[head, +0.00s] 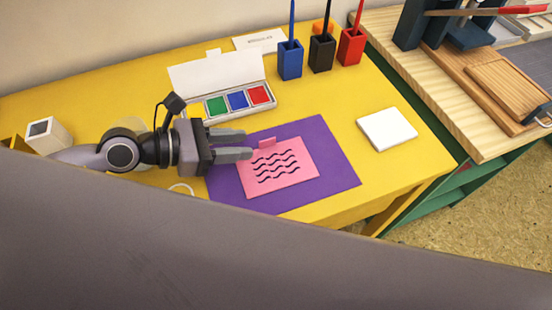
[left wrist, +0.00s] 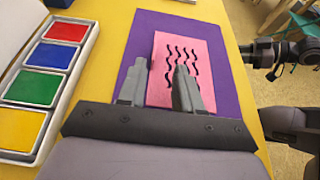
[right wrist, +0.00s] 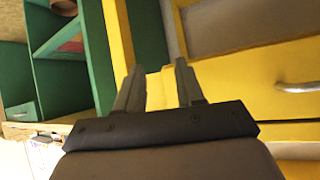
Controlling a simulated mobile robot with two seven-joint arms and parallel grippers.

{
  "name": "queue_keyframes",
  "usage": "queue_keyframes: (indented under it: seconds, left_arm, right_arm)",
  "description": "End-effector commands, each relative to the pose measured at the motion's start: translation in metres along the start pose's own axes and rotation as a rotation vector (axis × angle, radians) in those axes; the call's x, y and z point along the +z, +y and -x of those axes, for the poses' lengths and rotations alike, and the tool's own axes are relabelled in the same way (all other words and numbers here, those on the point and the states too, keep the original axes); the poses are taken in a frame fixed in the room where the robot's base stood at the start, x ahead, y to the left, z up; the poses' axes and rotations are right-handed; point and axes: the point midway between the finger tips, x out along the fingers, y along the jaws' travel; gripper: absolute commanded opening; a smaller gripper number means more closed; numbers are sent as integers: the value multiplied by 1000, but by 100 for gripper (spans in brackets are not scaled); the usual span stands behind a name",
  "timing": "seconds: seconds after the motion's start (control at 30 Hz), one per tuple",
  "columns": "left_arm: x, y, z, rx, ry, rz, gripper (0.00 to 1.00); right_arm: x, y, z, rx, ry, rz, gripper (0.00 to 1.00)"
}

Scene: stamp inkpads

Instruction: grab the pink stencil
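The pink stencil (head: 292,178) lies flat on the purple mat (head: 338,179), with black wavy lines across it and a small raised pink tab (head: 267,143) at its far edge. My left gripper (head: 248,145) is open, its fingers pointing right toward the tab, with nothing seen between them. In the left wrist view, the stencil (left wrist: 208,60) lies beyond and partly behind the open fingers (left wrist: 163,70); the tab is not clear there. My right gripper (right wrist: 158,68) is open and empty, facing the yellow desk front (right wrist: 230,85). It does not show in the head view.
An open inkpad tray (head: 240,103) stands behind my left gripper. Blue (head: 290,62), black (head: 321,55) and red (head: 351,48) holders stand at the back. A white pad (head: 387,130) lies right of the mat, with bare yellow table between. A white block (head: 46,134) is at left.

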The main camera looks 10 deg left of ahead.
Motion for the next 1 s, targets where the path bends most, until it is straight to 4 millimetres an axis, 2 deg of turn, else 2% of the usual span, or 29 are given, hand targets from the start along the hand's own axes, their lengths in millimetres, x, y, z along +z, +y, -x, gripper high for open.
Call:
queue_keyframes:
  seconds: [0.17,0.5,0.83,0.87,0.93,0.97,1.0]
  left_arm:
    - [2,3,-12,2,-4,3,34]
    - [3,8,-50,0,-3,5,34]
    - [2,8,-56,0,-1,6,34]
    - [2,8,-56,0,-2,6,28]
    - [2,8,-55,0,-2,6,5]
    - [2,8,-55,0,-2,5,0]
    - [2,8,-55,0,-2,5,0]
  right_arm:
    - [0,1,1,2,1,2,38]
    - [3,2,2,6,-9,2,38]
    - [2,0,2,7,-6,-9,38]
    - [2,0,2,7,-6,-9,38]
    - [2,0,2,7,-6,-9,38]
    - [2,0,2,7,-6,-9,38]
    - [2,0,2,7,-6,-9,38]
